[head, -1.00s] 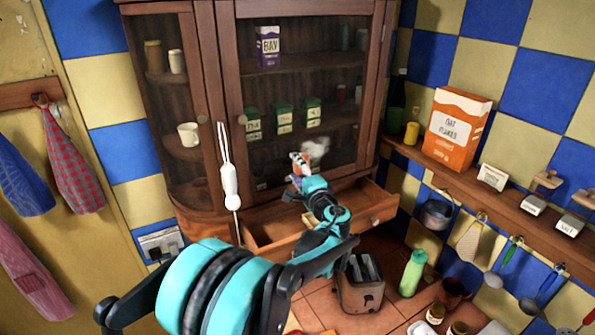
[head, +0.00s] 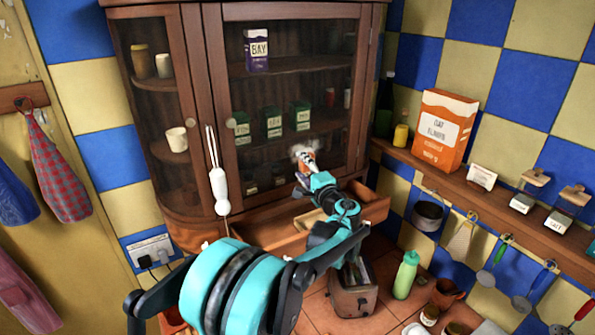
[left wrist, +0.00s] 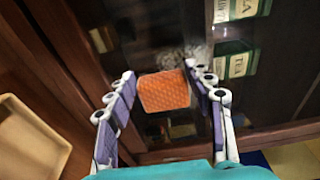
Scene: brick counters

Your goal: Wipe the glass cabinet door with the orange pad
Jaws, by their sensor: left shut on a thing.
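My left gripper (head: 306,176) is in front of the lower right part of the glass cabinet door (head: 300,85). It is shut on the orange pad (head: 309,166), which shows clearly between the fingers in the left wrist view (left wrist: 165,91). The pad is at or very near the glass; I cannot tell if it touches. A whitish smudge (head: 302,150) is on the glass just above and left of the pad. It also shows past the pad in the left wrist view (left wrist: 188,52). My right gripper is out of view.
The drawer (head: 270,234) below the door is open under my left arm. A white object (head: 219,188) hangs in front of the cabinet's left side. A toaster (head: 352,297) and green bottle (head: 405,275) stand on the counter below. A shelf (head: 478,200) runs along the right wall.

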